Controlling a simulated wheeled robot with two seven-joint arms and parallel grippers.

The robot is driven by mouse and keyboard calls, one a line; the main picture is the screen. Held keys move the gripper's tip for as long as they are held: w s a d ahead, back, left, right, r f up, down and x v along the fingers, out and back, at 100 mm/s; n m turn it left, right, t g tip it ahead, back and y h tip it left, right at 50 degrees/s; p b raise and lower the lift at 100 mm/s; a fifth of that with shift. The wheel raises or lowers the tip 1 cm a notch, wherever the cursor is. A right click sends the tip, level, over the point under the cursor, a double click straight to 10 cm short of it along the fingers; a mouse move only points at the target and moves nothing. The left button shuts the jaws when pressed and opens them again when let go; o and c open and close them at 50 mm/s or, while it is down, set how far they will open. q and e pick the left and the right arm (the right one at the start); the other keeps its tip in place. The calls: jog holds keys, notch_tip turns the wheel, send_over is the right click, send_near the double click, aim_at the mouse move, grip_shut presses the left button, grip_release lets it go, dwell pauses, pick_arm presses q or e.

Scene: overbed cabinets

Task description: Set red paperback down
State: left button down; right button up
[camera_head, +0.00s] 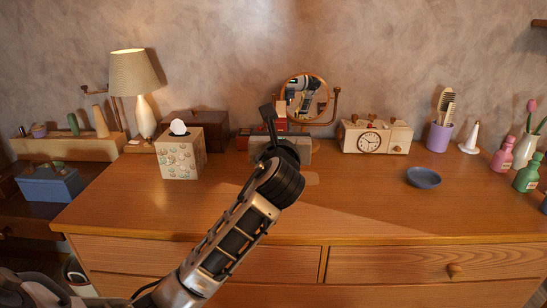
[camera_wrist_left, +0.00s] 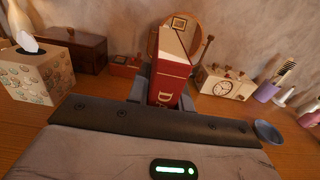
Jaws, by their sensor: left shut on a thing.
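My left gripper (camera_head: 274,128) reaches over the middle of the wooden dresser top (camera_head: 340,205), near the back. In the left wrist view my left gripper (camera_wrist_left: 164,92) is shut on the red paperback (camera_wrist_left: 170,78). The book stands between its two fingers, spine with pale lettering toward the camera and pale page edges on top. In the head view only a little red shows behind the gripper; my arm hides most of the book. I cannot tell whether its lower edge touches the dresser top. My right gripper is not in view.
A round mirror (camera_head: 305,96) stands just behind the gripper. A tissue box (camera_head: 181,156) and dark wooden box (camera_head: 200,124) are left; a cream clock radio (camera_head: 376,138) and blue dish (camera_head: 423,177) are right. The dresser's front middle is clear of objects.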

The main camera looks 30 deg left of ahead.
pick_arm(q)
jog(key=f, duration=0.1)
jog(key=a+f+b, duration=0.1)
jog(key=f, duration=0.1)
jog(key=a+f, duration=0.1)
jog(key=f, duration=0.1)
jog(key=shift+f+b, duration=0.2)
jog(key=shift+b, duration=0.15)
jog(key=c, duration=1.7)
grip_release()
jog(key=shift+f, duration=0.2)
jog(key=o, duration=0.4)
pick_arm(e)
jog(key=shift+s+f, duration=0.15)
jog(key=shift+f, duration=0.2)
pick_arm(q)
jog(key=shift+o, duration=0.2)
jog(key=p+v, duration=0.1)
jog(key=v, duration=1.1)
jog(key=shift+r, duration=0.2)
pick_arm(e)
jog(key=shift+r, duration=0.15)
pick_arm(q)
jog(key=shift+s, duration=0.1)
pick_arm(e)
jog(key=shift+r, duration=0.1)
